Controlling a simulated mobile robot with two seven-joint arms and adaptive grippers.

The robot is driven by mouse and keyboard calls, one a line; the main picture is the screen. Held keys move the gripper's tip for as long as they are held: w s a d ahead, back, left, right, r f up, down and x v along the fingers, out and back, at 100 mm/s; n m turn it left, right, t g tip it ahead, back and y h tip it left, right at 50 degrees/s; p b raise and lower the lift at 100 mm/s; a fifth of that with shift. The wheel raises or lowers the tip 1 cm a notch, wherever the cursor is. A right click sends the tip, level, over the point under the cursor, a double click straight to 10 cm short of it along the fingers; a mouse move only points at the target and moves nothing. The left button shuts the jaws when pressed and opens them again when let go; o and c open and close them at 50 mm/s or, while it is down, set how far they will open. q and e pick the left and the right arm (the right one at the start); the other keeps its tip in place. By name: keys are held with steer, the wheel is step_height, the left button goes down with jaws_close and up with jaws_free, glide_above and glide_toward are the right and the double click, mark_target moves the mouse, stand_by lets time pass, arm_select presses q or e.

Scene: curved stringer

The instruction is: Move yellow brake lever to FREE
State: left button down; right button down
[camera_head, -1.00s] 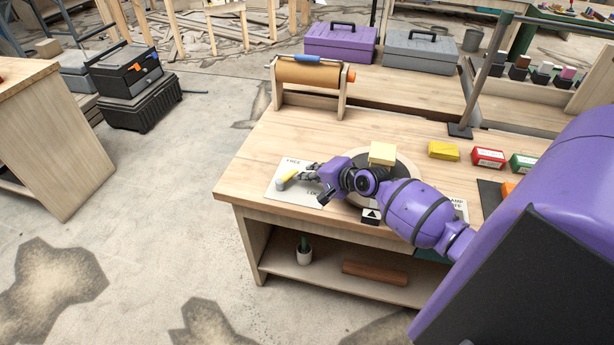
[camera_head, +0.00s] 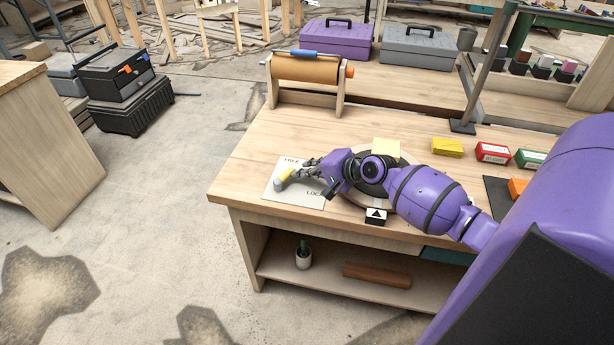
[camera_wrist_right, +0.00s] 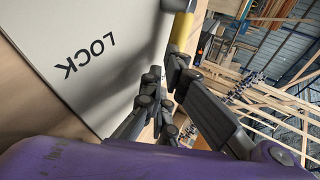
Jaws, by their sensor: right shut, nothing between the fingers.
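The yellow brake lever (camera_head: 287,175) is on a pale plate (camera_head: 285,194) at the left end of the workbench. FREE is printed at the plate's back edge and LOCK toward its front right. The lever lies between the labels, nearer FREE. My right gripper (camera_head: 312,169) is at the lever's right side, shut with nothing between its fingers. In the right wrist view, the lever (camera_wrist_right: 182,32) shows just beyond the fingertips (camera_wrist_right: 165,78); one finger appears to touch it. The LOCK label is on the plate (camera_wrist_right: 100,85) to the left. My left gripper is not in view.
A paper roll stand (camera_head: 308,80) is at the bench's back left. A black round base (camera_head: 372,187) and a cream block (camera_head: 386,149) are by my right wrist. Yellow (camera_head: 447,147), red (camera_head: 492,152) and green (camera_head: 528,158) boxes lie farther right.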

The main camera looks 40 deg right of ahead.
steer(key=shift+w+d, duration=0.1)
steer(key=shift+w, duration=1.3)
steer(key=v, duration=1.2)
steer(key=shift+r, duration=0.1)
